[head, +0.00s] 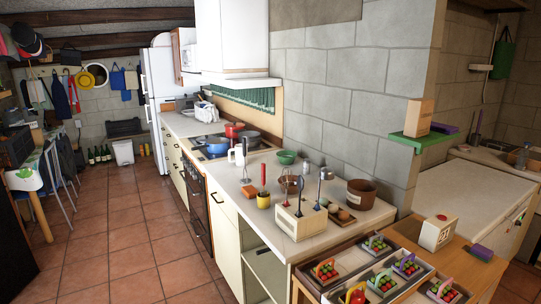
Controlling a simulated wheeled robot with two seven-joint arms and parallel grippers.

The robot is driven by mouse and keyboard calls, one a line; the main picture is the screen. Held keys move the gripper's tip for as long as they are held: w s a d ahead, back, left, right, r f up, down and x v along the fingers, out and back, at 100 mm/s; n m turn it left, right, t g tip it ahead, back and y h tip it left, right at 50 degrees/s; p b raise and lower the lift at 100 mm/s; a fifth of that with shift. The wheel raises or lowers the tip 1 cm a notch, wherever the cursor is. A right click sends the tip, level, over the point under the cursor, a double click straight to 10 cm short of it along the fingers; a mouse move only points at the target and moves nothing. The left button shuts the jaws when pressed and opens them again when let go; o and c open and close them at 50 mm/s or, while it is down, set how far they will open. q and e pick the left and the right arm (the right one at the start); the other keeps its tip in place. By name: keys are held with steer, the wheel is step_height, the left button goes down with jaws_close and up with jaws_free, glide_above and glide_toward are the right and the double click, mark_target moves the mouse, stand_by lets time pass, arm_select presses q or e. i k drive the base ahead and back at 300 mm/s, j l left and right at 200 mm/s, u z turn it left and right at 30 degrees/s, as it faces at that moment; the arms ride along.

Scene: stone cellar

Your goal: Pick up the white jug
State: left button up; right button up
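A small white jug-like thing with a handle on its left (237,155) stands on the pale worktop (215,172), near the front of the hob. It looks upright. Thin metal wires, perhaps a whisk, show just below it, and I cannot tell if they touch it. Neither of my grippers is in view, and nothing is seen touching the white thing.
A blue pan (210,143), a dark pot (249,139) and a red pot (234,130) are on the hob behind. A green bowl (286,157), yellow cup (263,200), cream utensil box (299,220) and brown pot (360,194) crowd the worktop. Tiled floor (130,245) is clear at left.

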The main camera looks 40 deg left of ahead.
mark_target(239, 161)
steer(key=i+j+z, duration=0.1)
steer(key=j+z, duration=0.2)
steer(key=j, duration=0.85)
steer(key=j+z, duration=0.3)
steer(key=j, duration=0.85)
